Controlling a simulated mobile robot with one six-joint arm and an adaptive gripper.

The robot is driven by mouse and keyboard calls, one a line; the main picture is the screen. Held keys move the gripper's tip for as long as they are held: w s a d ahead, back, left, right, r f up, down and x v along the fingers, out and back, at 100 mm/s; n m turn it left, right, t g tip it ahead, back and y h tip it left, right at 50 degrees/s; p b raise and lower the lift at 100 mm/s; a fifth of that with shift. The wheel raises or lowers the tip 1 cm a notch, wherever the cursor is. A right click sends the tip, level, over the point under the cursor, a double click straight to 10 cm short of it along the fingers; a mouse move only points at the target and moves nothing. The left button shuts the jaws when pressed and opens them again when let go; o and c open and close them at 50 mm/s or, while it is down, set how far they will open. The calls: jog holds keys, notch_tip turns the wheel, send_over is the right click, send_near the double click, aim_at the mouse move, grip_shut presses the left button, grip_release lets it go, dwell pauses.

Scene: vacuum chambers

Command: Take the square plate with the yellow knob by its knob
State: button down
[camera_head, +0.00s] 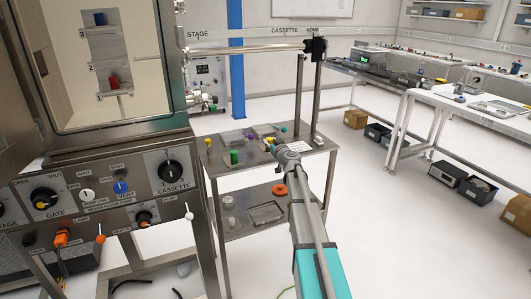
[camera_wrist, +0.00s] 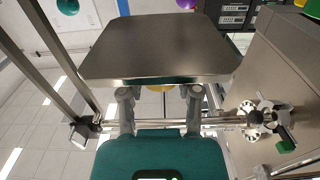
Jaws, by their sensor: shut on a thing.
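The dark square metal plate (camera_wrist: 160,45) fills the upper middle of the wrist view, just beyond my gripper (camera_wrist: 160,100). A little of its yellow knob (camera_wrist: 190,90) shows below the plate's near edge, between the fingers. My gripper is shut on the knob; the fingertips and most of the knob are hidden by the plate. In the head view, my gripper (camera_head: 281,148) is over the right part of the steel cart's top (camera_head: 312,152). The held plate cannot be made out clearly there.
A green cylinder (camera_head: 234,157) and a small yellow-topped item (camera_head: 208,143) stand on the cart's left part. A teal knob (camera_head: 283,129) is close behind my gripper. The chamber (camera_head: 110,60) stands left, and a metal post (camera_head: 318,85) rises at the cart's back right.

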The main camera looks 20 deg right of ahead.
jog(key=s, duration=1)
jog(key=shift+d, duration=0.2)
dwell(0.7)
